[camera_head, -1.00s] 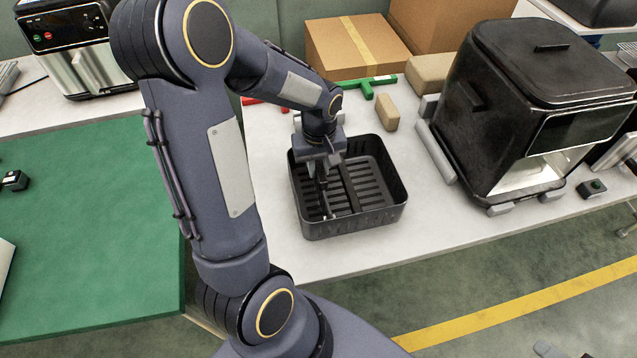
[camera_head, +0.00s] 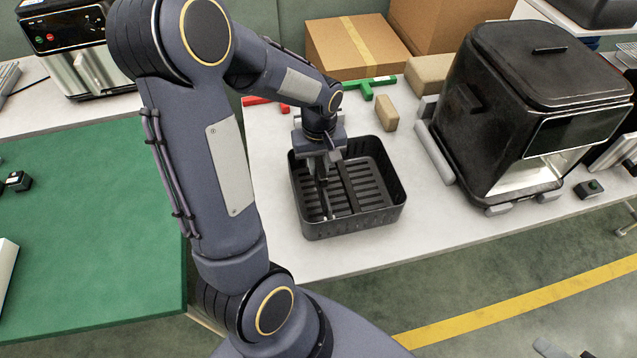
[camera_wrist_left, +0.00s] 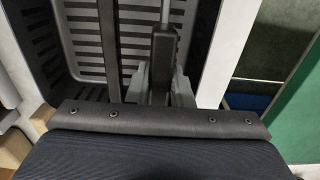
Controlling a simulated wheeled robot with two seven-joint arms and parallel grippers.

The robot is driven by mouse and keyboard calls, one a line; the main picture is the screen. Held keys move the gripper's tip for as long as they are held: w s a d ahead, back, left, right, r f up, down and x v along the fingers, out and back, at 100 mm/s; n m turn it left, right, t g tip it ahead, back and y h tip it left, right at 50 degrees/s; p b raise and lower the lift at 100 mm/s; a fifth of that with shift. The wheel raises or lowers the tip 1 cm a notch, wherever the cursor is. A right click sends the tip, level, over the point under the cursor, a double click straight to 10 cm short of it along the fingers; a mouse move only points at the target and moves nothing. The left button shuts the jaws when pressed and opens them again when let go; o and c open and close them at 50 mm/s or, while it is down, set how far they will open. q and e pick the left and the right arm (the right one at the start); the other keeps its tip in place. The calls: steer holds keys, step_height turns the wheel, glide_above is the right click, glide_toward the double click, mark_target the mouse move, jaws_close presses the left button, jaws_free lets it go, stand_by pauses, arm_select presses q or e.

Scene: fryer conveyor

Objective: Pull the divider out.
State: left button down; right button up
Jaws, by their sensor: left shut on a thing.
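The black basket (camera_head: 388,207) with a slotted floor stands on the white table. A dark bar (camera_head: 350,188) runs along its middle; it also shows in the left wrist view (camera_wrist_left: 108,45). My left gripper (camera_head: 321,176) points down inside the basket, left of that bar.
A large black fryer (camera_head: 520,110) stands to the right of the basket. A tan block (camera_head: 386,113), a green T-shaped part (camera_head: 368,86) and a cardboard box (camera_head: 355,45) lie behind it. White tabletop in front of the basket is clear. A green table (camera_head: 90,240) is at left.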

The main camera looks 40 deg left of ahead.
arm_select(q)
steer(key=shift+r+p, duration=2.85)
steer(key=shift+r, duration=1)
step_height(320, 180, up, 3)
